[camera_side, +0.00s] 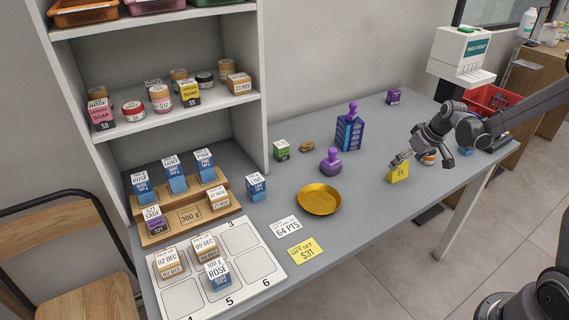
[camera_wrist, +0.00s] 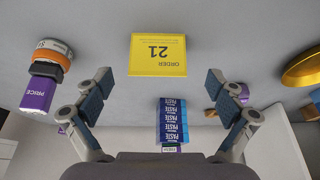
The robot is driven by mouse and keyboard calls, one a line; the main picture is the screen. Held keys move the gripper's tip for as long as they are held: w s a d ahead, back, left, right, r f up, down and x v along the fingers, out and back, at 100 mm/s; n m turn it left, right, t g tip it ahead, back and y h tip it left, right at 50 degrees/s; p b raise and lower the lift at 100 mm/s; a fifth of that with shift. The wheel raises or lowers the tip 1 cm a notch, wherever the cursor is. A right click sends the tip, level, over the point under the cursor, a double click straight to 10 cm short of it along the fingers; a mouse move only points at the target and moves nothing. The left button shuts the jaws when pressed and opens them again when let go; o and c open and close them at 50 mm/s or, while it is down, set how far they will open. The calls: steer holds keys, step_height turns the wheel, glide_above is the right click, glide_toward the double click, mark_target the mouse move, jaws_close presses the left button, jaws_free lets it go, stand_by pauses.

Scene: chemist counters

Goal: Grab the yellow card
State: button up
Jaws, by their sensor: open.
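The yellow card (camera_side: 398,173), marked 21, stands upright on the grey counter at the right of the side view. In the wrist view the yellow card (camera_wrist: 158,55) shows upside down, reading ORDER 21, centred beyond the fingertips. My gripper (camera_side: 421,160) is open just behind and to the right of the card in the side view. In the wrist view its two blue-padded fingers (camera_wrist: 158,82) are spread wide with nothing between them. The card looks apart from the fingers. Another yellow card, GIFT SET $31 (camera_side: 302,250), lies flat near the counter's front.
Small items stand close behind my gripper. A white ticket dispenser (camera_side: 462,52) is above it. The counter's front edge is close to the card.

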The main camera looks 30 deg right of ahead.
mark_target(401, 166)
steer(key=shift+x, duration=2.15)
steer(key=shift+w+d+r, duration=0.1)
steer(key=shift+w+d, duration=0.05)
steer(key=c, duration=0.9)
